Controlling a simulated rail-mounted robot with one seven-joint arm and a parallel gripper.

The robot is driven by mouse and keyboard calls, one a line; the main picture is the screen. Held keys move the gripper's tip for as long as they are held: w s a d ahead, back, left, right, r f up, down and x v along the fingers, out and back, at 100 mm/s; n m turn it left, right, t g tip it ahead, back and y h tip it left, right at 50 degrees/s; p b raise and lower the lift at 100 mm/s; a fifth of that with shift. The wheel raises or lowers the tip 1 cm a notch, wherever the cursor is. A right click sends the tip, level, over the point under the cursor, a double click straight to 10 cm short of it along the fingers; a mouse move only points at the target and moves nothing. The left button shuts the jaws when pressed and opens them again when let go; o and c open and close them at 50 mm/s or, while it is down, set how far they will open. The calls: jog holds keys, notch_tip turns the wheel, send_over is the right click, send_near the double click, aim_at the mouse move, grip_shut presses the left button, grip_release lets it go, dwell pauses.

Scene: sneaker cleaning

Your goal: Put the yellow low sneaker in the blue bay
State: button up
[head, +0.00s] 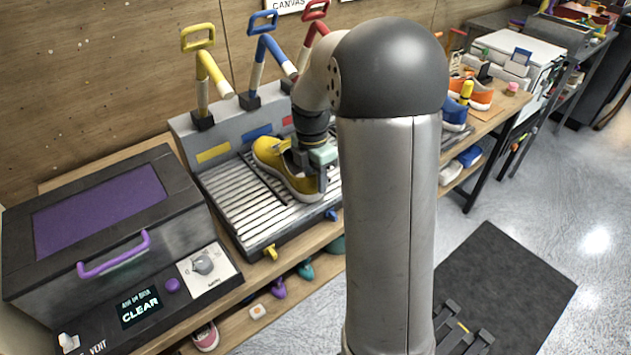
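The yellow low sneaker (265,152) is over the slatted rack, in front of the blue label (257,132) that marks the blue bay (250,185). It points diagonally across the slats. I cannot tell whether its sole rests on them or is slightly above. My gripper (318,172) is at the sneaker's near right end, beside its dark opening, with a finger reaching down by the shoe. My arm and the shoe hide much of the fingers, so I cannot tell whether they are shut on it.
A yellow label (213,152) marks the left bay, whose slats are bare. Yellow (210,75), blue (268,55) and red (312,30) handles stand behind the rack. A box with a purple lid panel (100,210) stands left. Orange and blue shoes sit right of my arm.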

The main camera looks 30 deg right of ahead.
notch_tip(320, 180, up, 16)
jog(key=s+p, duration=0.2)
jog(key=shift+d+f, duration=0.15)
jog(key=shift+d, duration=0.05)
dwell(0.5)
dwell(0.4)
jog(key=s+a+f+m, duration=0.5)
jog(key=s+a+m, duration=0.1)
jog(key=s+m, duration=0.4)
jog(key=s+a+f+m+t, duration=0.1)
jog(key=s+a+f+m, duration=0.3)
jog(key=s+m, duration=0.6)
jog(key=a, duration=0.2)
jog(key=shift+a+f+t, duration=0.3)
jog(key=shift+a+f, duration=0.05)
jog(key=shift+a, duration=0.05)
